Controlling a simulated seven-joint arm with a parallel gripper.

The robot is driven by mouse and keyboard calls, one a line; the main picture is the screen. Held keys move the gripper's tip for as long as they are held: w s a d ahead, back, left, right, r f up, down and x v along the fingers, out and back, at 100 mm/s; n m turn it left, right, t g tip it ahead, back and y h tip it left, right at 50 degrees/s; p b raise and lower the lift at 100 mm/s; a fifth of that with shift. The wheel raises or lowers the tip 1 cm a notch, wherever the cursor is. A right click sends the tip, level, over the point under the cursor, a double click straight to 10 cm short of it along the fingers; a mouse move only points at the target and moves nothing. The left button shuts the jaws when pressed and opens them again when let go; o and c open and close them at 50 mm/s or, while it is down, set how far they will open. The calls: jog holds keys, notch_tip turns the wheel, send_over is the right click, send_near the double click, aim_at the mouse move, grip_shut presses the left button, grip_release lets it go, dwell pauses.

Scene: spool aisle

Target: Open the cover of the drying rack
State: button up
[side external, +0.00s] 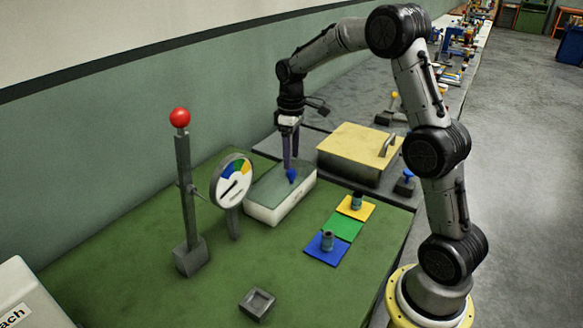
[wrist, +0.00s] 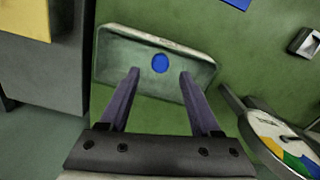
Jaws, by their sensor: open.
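A white box (side external: 268,213) with a flat grey-green cover (side external: 264,189) and a blue knob (side external: 292,174) stands on the green bench; I take it for the drying rack. The cover lies flat on the box. In the wrist view the cover (wrist: 125,58) fills the upper middle, with the knob (wrist: 160,63) near its centre. My gripper (side external: 290,165) points down over the cover, open. In the wrist view the two fingertips (wrist: 159,73) stand on either side of the knob, with gaps. I cannot tell whether they touch the cover.
A grey box with a yellow lid (side external: 358,142) and metal handle stands behind. A dial gauge (side external: 234,182) and a red-topped post (side external: 186,205) stand left. Blue (side external: 322,254), green (side external: 343,226) and yellow (side external: 366,205) mats lie right, small spools on two. A small grey tray (side external: 257,303) sits in front.

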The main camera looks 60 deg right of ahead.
aim_at(292, 170)
jog(key=shift+f, duration=2.3)
grip_shut()
jog(key=shift+r, duration=0.1)
